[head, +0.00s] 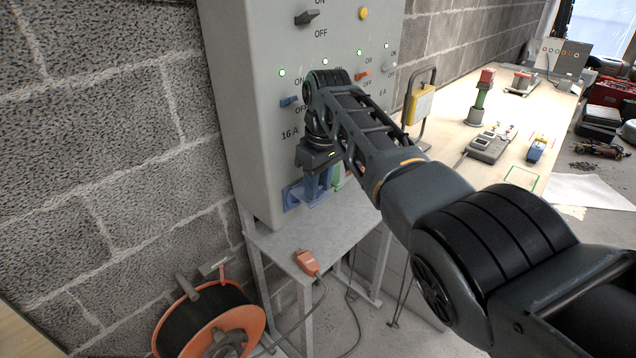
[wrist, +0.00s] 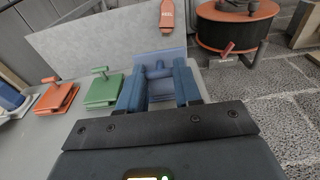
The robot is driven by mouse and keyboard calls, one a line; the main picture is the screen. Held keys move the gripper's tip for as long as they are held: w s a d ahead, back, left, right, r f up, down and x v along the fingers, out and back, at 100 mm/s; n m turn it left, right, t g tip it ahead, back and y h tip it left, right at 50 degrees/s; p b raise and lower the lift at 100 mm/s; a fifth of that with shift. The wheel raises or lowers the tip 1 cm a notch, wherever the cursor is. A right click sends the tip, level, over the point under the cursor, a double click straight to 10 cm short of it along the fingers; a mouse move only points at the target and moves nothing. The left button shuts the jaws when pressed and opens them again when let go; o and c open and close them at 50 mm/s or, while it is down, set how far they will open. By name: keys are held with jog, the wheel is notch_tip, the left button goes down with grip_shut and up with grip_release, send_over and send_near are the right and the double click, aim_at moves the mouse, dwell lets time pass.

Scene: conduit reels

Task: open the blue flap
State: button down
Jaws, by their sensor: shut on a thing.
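The blue flap (head: 317,202) is low on the front of the grey cabinet (head: 240,110), partly hidden by my gripper in the head view. In the wrist view the blue flap (wrist: 160,57) shows beyond and between my fingers, with a small blue handle. My gripper (head: 318,183) is shut on this handle; its two fingers also show in the wrist view (wrist: 159,88), one on each side of the handle. How far the flap stands from the cabinet is hard to tell.
A green flap (wrist: 104,90) and a red flap (wrist: 57,95) sit beside the blue one. An orange plug (head: 307,262) lies on the metal shelf (head: 290,240) below. An orange cable reel (head: 240,325) stands on the floor. A workbench (head: 450,140) with equipment is to the right.

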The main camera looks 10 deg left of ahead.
aim_at(320, 200)
jog(key=c, duration=0.8)
grip_release()
jog(key=shift+f, duration=0.1)
jog(key=shift+o, duration=0.2)
notch_tip(320, 200, up, 8)
jog(key=shift+s+d+b, duration=0.25)
jog(key=shift+d+b, duration=0.05)
jog(key=shift+f, duration=0.1)
jog(key=shift+c, duration=0.2)
